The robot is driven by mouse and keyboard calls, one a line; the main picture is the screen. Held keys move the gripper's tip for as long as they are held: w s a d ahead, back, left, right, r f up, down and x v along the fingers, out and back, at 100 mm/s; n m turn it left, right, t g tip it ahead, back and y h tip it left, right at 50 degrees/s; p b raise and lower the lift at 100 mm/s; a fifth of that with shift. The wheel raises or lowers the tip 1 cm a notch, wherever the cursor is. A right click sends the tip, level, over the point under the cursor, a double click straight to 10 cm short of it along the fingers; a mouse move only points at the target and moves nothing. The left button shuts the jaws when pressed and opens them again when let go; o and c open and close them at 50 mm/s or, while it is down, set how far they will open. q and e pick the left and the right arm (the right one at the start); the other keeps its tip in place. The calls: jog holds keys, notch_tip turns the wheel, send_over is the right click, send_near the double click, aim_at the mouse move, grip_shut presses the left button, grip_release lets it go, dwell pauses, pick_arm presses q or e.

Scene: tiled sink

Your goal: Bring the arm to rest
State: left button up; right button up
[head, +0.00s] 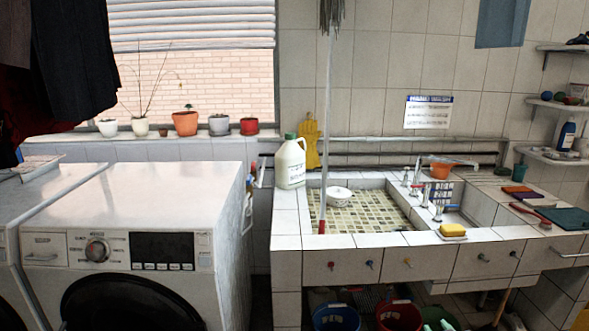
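I cannot make out either of my grippers or arms in the head view. No gripper shows over the tiled sink (342,241), the washing machine (150,200) or the floor. Whether they hold anything is not shown.
A white jug (290,163) stands at the sink's left back corner. A white bowl (339,196) is in the basin. A long pole (326,130) leans upright at the sink. A yellow sponge (452,230) lies on the front rim. Buckets (398,316) stand below. Potted plants (185,122) line the windowsill.

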jog(key=s+a+f+g+y, duration=0.1)
jog(key=s+a+f, duration=0.2)
jog(key=s+f, duration=0.15)
jog(key=s+a+f+g, duration=0.1)
jog(key=s+a+f, duration=0.1)
jog(key=s+f, duration=0.25)
jog(key=s+a+f+g, duration=0.1)
jog(key=s+a+f, duration=0.1)
jog(key=s, duration=0.8)
jog(key=s+a+f+g+y, duration=0.1)
jog(key=s+a, duration=0.4)
jog(key=s, duration=0.6)
jog(key=s+a+f+m+g+y, duration=0.1)
jog(key=s+a+f, duration=0.2)
jog(key=s, duration=0.8)
jog(key=shift+a+g, duration=0.3)
